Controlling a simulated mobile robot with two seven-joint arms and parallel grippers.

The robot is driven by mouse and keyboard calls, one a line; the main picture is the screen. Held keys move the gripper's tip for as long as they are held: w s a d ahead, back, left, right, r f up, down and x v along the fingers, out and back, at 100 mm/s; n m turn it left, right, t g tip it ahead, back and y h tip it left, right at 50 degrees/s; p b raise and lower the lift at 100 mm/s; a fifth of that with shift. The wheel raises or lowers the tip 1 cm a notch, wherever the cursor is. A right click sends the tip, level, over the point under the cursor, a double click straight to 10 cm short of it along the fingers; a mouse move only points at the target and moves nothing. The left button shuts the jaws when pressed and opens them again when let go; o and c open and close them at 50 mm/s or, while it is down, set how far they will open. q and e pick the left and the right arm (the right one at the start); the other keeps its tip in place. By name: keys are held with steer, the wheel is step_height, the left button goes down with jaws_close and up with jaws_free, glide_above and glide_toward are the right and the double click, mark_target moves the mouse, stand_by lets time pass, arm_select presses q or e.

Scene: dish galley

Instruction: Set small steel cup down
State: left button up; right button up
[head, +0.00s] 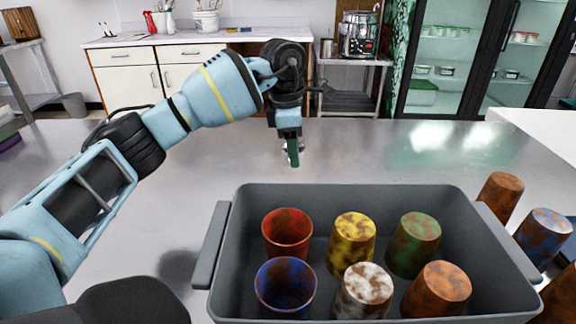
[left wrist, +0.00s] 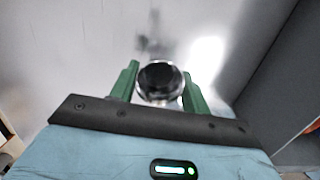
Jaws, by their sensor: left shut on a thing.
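My left gripper (head: 291,153) points down over the steel table (head: 200,165), behind the grey bin. In the left wrist view, its green fingers (left wrist: 157,88) are shut on the small steel cup (left wrist: 160,100), one on each side, and the cup's dark round opening faces the camera. In the head view the cup is mostly hidden by the fingers. A dark blurred reflection lies on the table beyond the cup; I cannot tell whether the cup touches the table. My right gripper is not in view.
The grey bin (head: 357,192) stands in front, holding several stained cups: red (head: 287,238), blue and others. More cups, one of them rust-coloured (head: 500,193), stand right of the bin. The table is clear around the left gripper.

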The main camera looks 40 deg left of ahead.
mark_target(294, 178)
arm_select(q)
steer(key=shift+f, duration=2.3)
steer(key=shift+f, duration=0.15)
steer(key=o, duration=0.9)
steer(key=shift+o, duration=0.2)
steer(key=shift+o, duration=0.3)
step_height(294, 178, up, 12)
steer(key=a, duration=0.1)
steer(key=shift+s+p, duration=0.45)
